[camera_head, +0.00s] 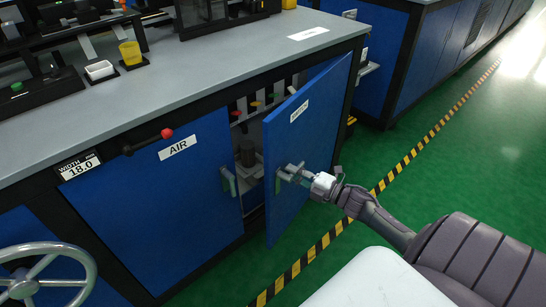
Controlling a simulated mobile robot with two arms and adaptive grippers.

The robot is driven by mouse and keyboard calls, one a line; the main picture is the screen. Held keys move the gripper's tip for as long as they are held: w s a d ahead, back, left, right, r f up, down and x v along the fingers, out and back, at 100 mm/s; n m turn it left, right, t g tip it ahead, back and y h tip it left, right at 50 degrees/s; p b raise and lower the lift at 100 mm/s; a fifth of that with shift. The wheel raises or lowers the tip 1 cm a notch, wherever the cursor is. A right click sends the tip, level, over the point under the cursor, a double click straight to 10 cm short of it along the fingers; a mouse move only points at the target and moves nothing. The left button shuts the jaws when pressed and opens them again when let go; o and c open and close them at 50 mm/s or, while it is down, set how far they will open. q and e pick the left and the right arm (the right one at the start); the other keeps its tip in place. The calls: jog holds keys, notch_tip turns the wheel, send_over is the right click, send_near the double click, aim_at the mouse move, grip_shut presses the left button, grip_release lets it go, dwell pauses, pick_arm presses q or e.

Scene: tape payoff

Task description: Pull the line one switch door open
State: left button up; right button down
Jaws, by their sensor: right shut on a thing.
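The switch door (306,135) is a blue cabinet panel with a small white label, its text hard to read at this angle. It stands partly open, swung out from the cabinet front with its hinge side at the right. My right gripper (301,178) is shut on the grey door handle (285,174) near the door's free edge. The fingers partly hide the handle. My left gripper is not in view.
The closed AIR door (160,200) with its own handle (229,181) is at the left. A red-knobbed lever (150,141) sticks out above it. A handwheel (45,275) stands at lower left. Green floor (430,185) with a striped yellow-black line lies clear at the right.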

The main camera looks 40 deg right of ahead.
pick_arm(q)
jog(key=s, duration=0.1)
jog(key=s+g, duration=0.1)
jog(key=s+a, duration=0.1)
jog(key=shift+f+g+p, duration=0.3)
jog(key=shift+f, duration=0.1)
pick_arm(e)
jog(key=s+d+n+y, duration=0.1)
jog(key=s+d, duration=0.4)
jog(key=s, duration=0.4)
jog(key=shift+g+y, duration=0.4)
jog(key=shift+f, duration=0.1)
jog(key=c, duration=1.1)
grip_release()
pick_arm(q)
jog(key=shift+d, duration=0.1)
pick_arm(e)
jog(key=v, duration=1.2)
jog(key=shift+s, duration=0.1)
jog(key=shift+c, duration=0.3)
